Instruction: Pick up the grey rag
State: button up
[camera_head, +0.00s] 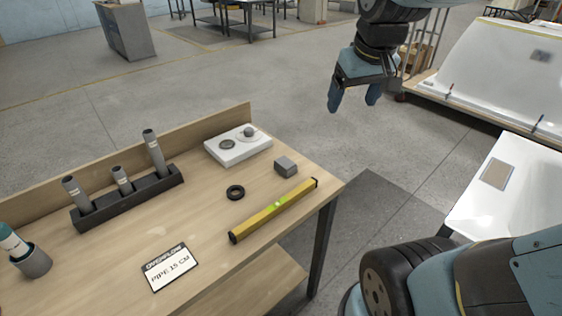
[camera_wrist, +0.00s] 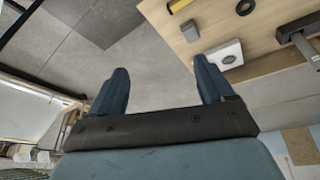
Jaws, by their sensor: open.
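I cannot pick out the grey rag for certain. A small grey patch (camera_head: 540,56) lies on the white tub shell at the far right of the head view, and it is too small to tell whether it is cloth. My gripper (camera_head: 352,104) is open and empty, fingers pointing down, in the air above the floor beyond the bench's right end. It lies to the left of the far shell and apart from it. In the wrist view my gripper (camera_wrist: 160,66) shows both fingers spread with nothing between them.
The wooden bench (camera_head: 205,235) carries a yellow level (camera_head: 275,209), grey block (camera_head: 286,167), black ring (camera_head: 235,192), white plate with round fittings (camera_head: 238,153) and black pipe rack (camera_head: 130,204). Floor between is clear.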

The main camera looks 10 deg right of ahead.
jog(key=w+a+f+n+g, duration=0.2)
jog(key=w+a+f, duration=0.35)
jog(key=w, duration=0.45)
jog(key=n+g, duration=0.2)
jog(key=n, duration=0.1)
send_over(285, 162)
notch_tip(285, 162, down, 12)
jog(key=f, duration=0.8)
jog(key=shift+s+a, duration=0.2)
jog(key=shift+s, duration=0.05)
jog(key=shift+w+d+f, duration=0.1)
jog(key=shift+d+f, duration=0.05)
jog(key=shift+f, duration=1.15)
jog(key=shift+w+d+f, duration=0.1)
jog(key=shift+f, duration=1.2)
jog(key=shift+c, duration=0.4)
jog(key=c, duration=1)
jog(key=shift+o, duration=0.2)
jog(key=shift+r, duration=0.1)
